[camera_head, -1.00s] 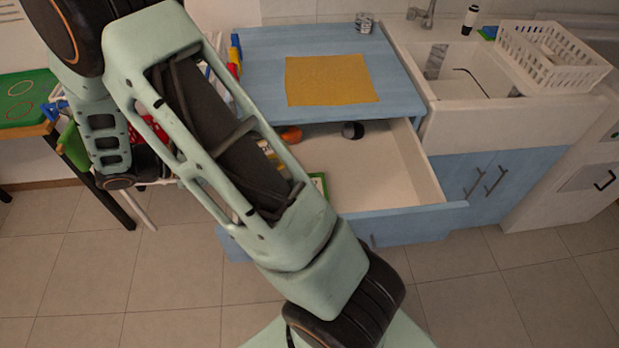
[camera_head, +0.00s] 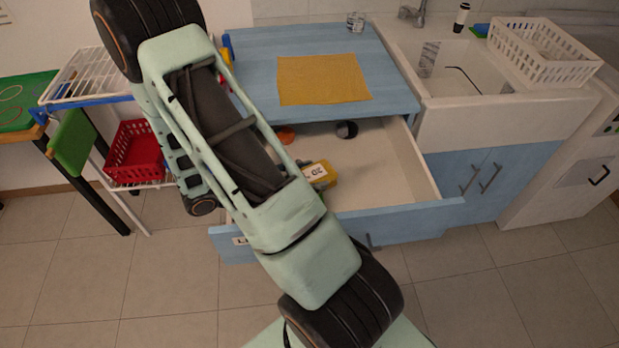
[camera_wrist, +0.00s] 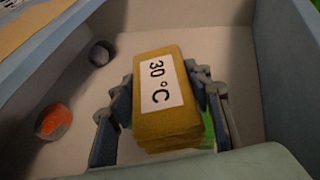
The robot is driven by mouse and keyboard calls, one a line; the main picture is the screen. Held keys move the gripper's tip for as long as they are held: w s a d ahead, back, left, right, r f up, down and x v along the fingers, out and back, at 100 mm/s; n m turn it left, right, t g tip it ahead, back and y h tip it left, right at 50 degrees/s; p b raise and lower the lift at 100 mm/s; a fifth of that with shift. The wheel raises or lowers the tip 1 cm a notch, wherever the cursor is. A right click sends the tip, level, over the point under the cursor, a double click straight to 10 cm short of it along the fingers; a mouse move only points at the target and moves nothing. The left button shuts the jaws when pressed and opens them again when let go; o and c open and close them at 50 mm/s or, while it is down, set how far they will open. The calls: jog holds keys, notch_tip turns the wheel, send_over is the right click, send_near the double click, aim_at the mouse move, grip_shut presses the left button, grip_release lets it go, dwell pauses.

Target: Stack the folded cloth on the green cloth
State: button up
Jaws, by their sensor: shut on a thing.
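The folded cloth (camera_wrist: 165,128) is a thick mustard-yellow block with a white "30 °C" label. My gripper (camera_wrist: 163,82) is shut on it, with one finger along each side. In the head view the folded cloth (camera_head: 331,177) shows over the open drawer, beside my arm. I cannot tell whether the two cloths touch.
The open drawer (camera_head: 395,180) also holds an orange-and-grey round thing (camera_wrist: 53,121) and a dark round thing (camera_wrist: 102,53). A flat yellow cloth (camera_head: 322,80) lies on the blue counter above. The sink and white basket (camera_head: 545,55) stand right. The drawer's right part is clear.

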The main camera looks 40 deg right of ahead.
jog(key=shift+f, duration=0.3)
jog(key=shift+f, duration=0.15)
jog(key=o, duration=1.2)
jog(key=shift+r, duration=0.25)
jog(key=v, duration=1.2)
